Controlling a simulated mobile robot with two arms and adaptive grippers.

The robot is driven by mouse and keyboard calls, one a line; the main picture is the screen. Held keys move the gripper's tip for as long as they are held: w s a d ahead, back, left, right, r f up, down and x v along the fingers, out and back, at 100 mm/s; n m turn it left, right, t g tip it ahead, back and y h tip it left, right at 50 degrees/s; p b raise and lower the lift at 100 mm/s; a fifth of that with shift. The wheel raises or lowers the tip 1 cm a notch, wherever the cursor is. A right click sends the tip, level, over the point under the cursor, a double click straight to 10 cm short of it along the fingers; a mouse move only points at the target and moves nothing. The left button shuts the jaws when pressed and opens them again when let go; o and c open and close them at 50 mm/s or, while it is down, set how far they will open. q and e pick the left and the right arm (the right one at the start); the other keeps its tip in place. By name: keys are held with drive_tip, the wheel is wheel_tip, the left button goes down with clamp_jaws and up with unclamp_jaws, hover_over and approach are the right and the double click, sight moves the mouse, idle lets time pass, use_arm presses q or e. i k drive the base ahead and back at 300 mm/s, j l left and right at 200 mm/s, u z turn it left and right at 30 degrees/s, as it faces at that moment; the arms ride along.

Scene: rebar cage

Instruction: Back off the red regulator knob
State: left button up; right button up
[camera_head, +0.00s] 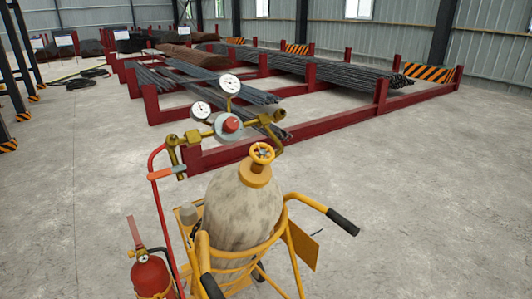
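The red regulator knob (231,125) sits at the centre of the round grey regulator body, facing me. Two white-faced gauges stand on the regulator, an upper gauge (229,83) and a left gauge (200,110). Brass fittings (267,117) run to its right. The cylinder stands in a yellow cart (290,225) with black handle grips. Neither of my grippers is in view.
A red hose (160,215) hangs from the left fitting. A red fire extinguisher (150,275) is on the cart's left. Dark red racks (335,120) with bundled rebar (335,72) stand behind. The concrete floor (420,190) at right is clear.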

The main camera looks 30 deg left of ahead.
sight(231, 125)
drive_tip(key=j+u, duration=0.15)
drive_tip(key=u, duration=1.1)
